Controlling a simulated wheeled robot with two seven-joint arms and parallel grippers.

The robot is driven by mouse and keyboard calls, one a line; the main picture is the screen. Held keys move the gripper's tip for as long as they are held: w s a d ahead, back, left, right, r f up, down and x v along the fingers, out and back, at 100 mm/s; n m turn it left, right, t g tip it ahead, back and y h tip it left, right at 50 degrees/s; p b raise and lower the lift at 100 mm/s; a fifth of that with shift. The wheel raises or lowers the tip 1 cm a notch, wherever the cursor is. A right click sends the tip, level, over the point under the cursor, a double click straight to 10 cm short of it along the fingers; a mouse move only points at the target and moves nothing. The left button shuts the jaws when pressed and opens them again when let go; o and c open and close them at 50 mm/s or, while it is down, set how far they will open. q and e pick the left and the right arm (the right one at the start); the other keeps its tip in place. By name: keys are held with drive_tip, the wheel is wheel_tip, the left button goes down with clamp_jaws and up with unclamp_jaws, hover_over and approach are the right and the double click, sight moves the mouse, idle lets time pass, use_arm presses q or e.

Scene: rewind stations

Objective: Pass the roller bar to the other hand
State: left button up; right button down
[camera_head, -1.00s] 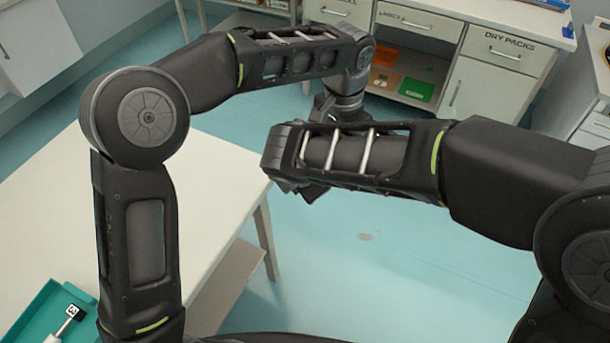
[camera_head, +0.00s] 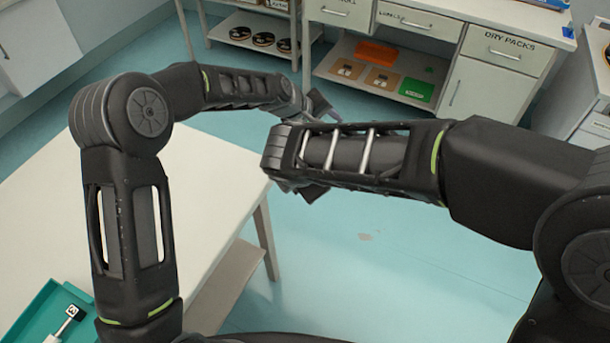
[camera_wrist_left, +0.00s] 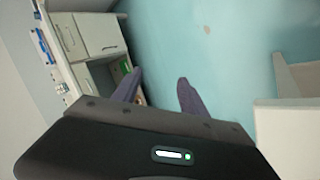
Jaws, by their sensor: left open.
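My left gripper (camera_head: 323,105) is at the end of the arm that reaches out past the table, behind my right forearm in the head view. In the left wrist view its two dark fingers (camera_wrist_left: 158,82) stand apart with nothing between them. My right gripper (camera_head: 312,190) is mostly hidden beneath my right forearm. Only a dark part of it shows, close to the left gripper in the picture, and I cannot tell its jaws or any load. I cannot make out a roller bar in either gripper.
A white table (camera_head: 215,190) stands at the left. A teal tray (camera_head: 30,315) on it holds a white-handled item with a black-and-white tag (camera_head: 72,311). Drawer cabinets (camera_head: 505,50) and a shelf with dark discs (camera_head: 240,33) stand at the back. The floor between is clear.

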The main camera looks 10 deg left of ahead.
use_arm(q)
drive_tip(key=s+a+f+n+t+y, duration=0.1)
drive_tip(key=s+a+f+n, duration=0.1)
drive_tip(key=a+f, duration=0.3)
use_arm(e)
drive_tip(key=shift+a, duration=0.1)
use_arm(q)
drive_tip(key=s+d+f+m+g, duration=0.2)
drive_tip(key=s+f+m+g, duration=0.1)
drive_tip(key=s+f, duration=1.05)
drive_tip(key=s+d+f+m+g, duration=0.1)
drive_tip(key=s+f+m, duration=0.1)
drive_tip(key=s, duration=1)
drive_tip(key=s+d+f+m+g, duration=0.1)
drive_tip(key=s+f, duration=0.4)
drive_tip(key=s, duration=0.7)
drive_tip(key=shift+s+d+f+m+g, duration=0.15)
drive_tip(key=shift+s+d+m+g, duration=0.1)
drive_tip(key=shift+m+g, duration=0.5)
